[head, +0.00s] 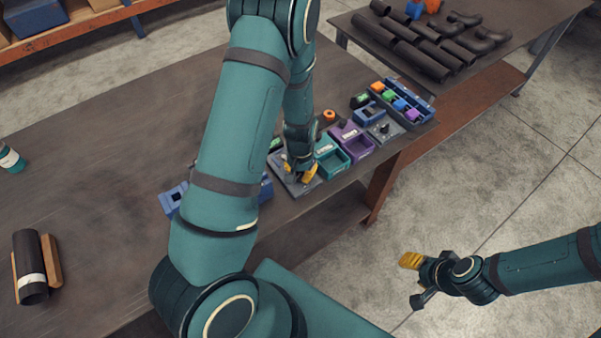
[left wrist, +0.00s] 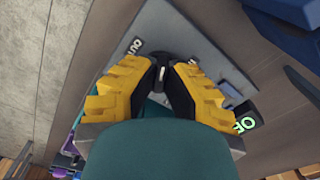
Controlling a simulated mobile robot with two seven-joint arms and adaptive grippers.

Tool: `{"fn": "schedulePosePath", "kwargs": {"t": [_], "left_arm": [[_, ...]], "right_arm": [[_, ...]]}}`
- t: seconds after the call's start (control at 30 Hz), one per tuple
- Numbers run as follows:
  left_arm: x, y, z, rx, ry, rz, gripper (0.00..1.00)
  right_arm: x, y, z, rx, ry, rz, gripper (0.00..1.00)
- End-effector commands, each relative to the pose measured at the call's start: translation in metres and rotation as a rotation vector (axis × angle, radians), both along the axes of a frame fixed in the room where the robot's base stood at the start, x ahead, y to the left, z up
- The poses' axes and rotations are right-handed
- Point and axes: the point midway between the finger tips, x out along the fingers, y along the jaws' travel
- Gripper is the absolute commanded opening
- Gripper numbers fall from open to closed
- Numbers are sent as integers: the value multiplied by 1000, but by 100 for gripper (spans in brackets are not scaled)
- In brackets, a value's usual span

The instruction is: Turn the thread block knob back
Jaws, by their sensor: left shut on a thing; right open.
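The thread block is a grey plate (head: 294,188) near the table's front edge. In the left wrist view the plate (left wrist: 185,28) carries small dark labels and a small display (left wrist: 245,123) with green lit characters. My left gripper (head: 302,172) reaches down over the plate. In the left wrist view its yellow-backed fingers (left wrist: 161,80) are closed around a small dark knob (left wrist: 160,62), which they partly hide. The knob's exact angle is hard to tell. My right gripper (head: 414,281) is open and empty, over the floor at the right, away from the table.
Right of the plate stand a teal bin (head: 331,163), a purple bin (head: 352,142), another grey plate (head: 385,131) and a blue tray (head: 409,100) of coloured blocks. A dark pipe (head: 29,262) lies in a cradle at far left. The table's middle left is clear.

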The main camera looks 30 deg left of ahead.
Motion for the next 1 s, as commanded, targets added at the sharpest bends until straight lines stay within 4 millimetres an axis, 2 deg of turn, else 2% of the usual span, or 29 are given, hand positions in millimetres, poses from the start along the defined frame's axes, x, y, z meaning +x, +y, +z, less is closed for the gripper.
{"fn": "schedulePosePath", "kwargs": {"t": [0.5, 1.0], "left_arm": [[-1, -1, -1, 0, 4, 412, 0], [-2, 0, -1, 0, 5, 551, 0]], "right_arm": [[0, 0, 1, 0, 0, 0, 47], [0, 0, 2, 0, 0, 0, 47]]}}
